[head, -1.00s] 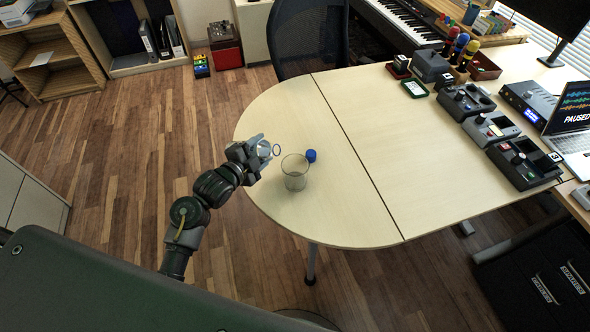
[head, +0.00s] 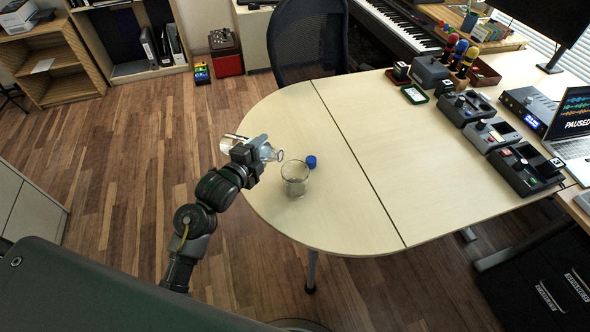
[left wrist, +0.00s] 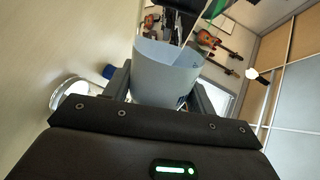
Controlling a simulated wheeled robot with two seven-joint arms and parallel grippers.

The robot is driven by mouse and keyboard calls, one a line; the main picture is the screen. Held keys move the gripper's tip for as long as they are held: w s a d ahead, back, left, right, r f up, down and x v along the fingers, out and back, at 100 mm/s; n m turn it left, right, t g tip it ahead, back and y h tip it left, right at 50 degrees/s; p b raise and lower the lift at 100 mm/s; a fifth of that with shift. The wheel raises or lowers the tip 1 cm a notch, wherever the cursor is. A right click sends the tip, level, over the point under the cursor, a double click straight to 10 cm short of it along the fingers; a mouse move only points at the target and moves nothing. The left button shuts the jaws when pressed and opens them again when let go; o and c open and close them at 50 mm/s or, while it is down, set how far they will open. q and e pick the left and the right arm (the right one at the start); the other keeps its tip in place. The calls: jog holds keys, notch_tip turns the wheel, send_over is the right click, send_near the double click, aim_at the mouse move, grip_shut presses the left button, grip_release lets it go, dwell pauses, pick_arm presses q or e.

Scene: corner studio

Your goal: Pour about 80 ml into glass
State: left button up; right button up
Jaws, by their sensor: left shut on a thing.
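The glass (head: 295,181) stands upright on the rounded end of the table. It looks clear, with a greyish lower part; I cannot tell its fill level. My left gripper (head: 255,152) is shut on a clear bottle (head: 232,142), which is tilted well over with its mouth toward the glass. The bottle's mouth ring (head: 280,155) is just above and left of the glass rim. I cannot make out a stream. In the left wrist view the bottle (left wrist: 165,72) fills the jaws, and the glass (left wrist: 68,95) is at the left. My right gripper is not in view.
A blue cap (head: 311,162) lies on the table (head: 350,215) just behind the glass. Several dark devices (head: 525,168) and a laptop (head: 575,120) are far right. An office chair (head: 308,40) stands at the back edge. The table's middle is clear.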

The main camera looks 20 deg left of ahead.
pick_arm(q)
jog(key=shift+m, duration=0.3)
jog(key=shift+a+b, duration=0.25)
jog(key=shift+b, duration=0.05)
dwell(0.7)
jog(key=shift+m, duration=0.4)
dwell(1.5)
